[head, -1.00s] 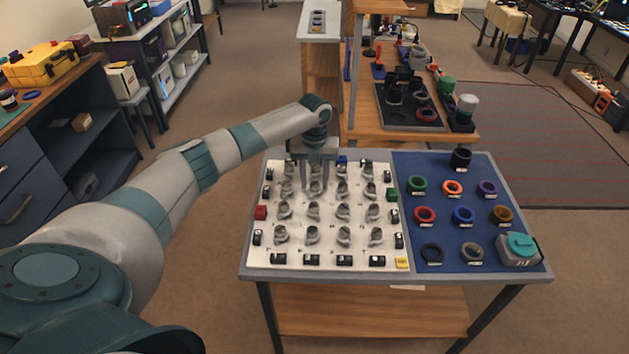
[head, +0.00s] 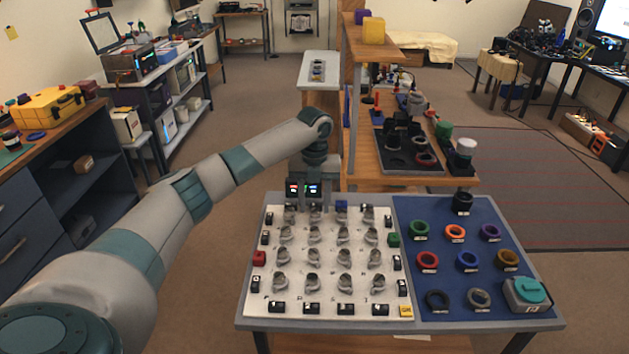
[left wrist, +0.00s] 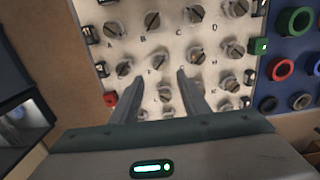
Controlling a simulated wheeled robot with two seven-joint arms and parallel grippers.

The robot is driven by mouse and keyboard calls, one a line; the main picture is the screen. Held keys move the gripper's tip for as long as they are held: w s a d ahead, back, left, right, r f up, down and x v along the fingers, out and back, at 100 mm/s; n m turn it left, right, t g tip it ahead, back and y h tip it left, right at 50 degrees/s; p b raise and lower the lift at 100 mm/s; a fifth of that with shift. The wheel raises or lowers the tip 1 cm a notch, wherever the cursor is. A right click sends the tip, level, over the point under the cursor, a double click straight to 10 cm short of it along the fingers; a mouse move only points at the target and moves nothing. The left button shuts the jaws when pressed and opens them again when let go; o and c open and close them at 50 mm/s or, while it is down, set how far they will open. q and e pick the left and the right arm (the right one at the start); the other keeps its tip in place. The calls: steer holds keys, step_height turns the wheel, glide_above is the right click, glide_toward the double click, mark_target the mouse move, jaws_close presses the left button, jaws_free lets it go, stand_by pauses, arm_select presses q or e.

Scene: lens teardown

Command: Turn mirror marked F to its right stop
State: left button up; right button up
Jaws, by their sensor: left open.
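The mirror marked F (left wrist: 160,62) is a small round grey knob-like mount in the second row of the white board (left wrist: 135,20). Its letter shows beside it in the left wrist view. In the head view its place matches a mount (head: 314,235), but the letter is too small to read there. My left gripper (left wrist: 161,77) is open and empty, its two fingers pointing towards mirror F with a gap between them. I cannot tell its height above the board. In the head view its body (head: 306,190) is at the board's back edge. My right gripper is out of view.
Several like mounts stand close around F. Black blocks, a red block (head: 259,258) and a green block (head: 393,240) line the board's edges. A blue mat (head: 405,265) with coloured rings lies to the right. A wooden shelf (head: 420,178) stands behind.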

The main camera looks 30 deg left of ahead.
arm_select(q)
step_height(320, 180, up, 9)
steer(key=b, duration=0.1)
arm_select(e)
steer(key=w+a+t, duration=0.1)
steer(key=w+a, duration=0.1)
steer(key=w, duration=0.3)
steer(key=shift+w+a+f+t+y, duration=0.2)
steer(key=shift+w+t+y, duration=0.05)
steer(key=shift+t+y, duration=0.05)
arm_select(q)
steer(key=shift+s+f, duration=0.1)
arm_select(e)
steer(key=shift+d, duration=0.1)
